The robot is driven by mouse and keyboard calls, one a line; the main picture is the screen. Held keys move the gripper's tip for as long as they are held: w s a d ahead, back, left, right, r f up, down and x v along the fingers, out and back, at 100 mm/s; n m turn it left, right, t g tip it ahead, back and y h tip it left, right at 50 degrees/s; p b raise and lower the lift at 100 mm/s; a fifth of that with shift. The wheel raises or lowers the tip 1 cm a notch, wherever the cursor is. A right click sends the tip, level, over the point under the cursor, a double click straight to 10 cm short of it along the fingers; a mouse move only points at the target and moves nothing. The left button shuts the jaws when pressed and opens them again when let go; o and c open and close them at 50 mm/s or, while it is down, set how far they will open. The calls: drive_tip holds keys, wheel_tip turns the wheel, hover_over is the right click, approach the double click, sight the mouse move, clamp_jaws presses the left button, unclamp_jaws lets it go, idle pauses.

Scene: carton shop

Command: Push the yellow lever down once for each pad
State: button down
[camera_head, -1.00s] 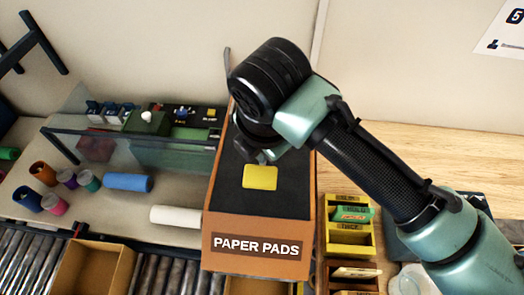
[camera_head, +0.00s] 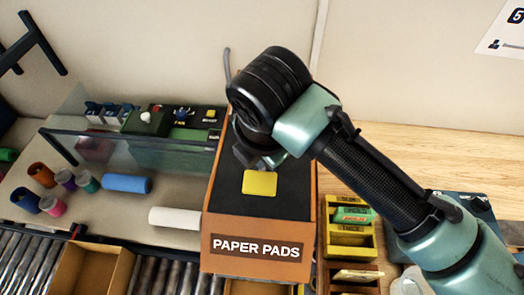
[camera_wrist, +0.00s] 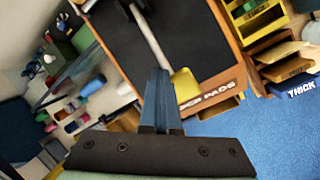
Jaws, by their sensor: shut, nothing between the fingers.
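The orange-brown dispenser marked PAPER PADS (camera_head: 212,225) has a dark top. Its yellow lever paddle (camera_head: 259,183) shows over that top in the head view. My gripper (camera_head: 259,164) is just behind the paddle in the picture, its tips mostly hidden by my wrist. In the wrist view my gripper (camera_wrist: 158,72) is shut and empty, with its tips beside the yellow paddle (camera_wrist: 186,90). A pale metal bar (camera_wrist: 148,32) runs beyond the tips. I cannot tell whether the fingers touch the lever. No pad is clearly seen.
Left are a glass-fronted bench (camera_head: 170,157), a blue roll (camera_head: 127,183), a white roll (camera_head: 174,217) and a roller conveyor (camera_head: 30,262) with an open carton (camera_head: 92,268). Yellow bins (camera_head: 350,240) stand close right of the dispenser. A poster (camera_head: 503,35) hangs at upper right.

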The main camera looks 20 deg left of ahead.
drive_tip(key=shift+s+f+b, duration=0.35)
drive_tip(key=shift+f+b, duration=0.1)
drive_tip(key=shift+f, duration=0.15)
idle(0.9)
drive_tip(key=shift+w+a+r+p, duration=0.1)
drive_tip(key=shift+w+r+p, duration=0.35)
drive_tip(key=shift+r+p, duration=0.4)
drive_tip(key=shift+w+a+r+p, duration=0.1)
drive_tip(key=shift+w+r+p, duration=0.4)
drive_tip(key=shift+r, duration=0.45)
drive_tip(key=shift+w+r+p, duration=0.35)
drive_tip(key=shift+r+p, duration=0.5)
drive_tip(key=shift+r, duration=0.05)
drive_tip(key=r+p, duration=0.1)
drive_tip(key=w+r+p, duration=0.1)
drive_tip(key=r, duration=0.1)
drive_tip(key=w+r+p, duration=0.1)
drive_tip(key=shift+w+a+r+p, duration=0.2)
drive_tip(key=shift+a+p, duration=0.05)
drive_tip(key=shift+p, duration=0.05)
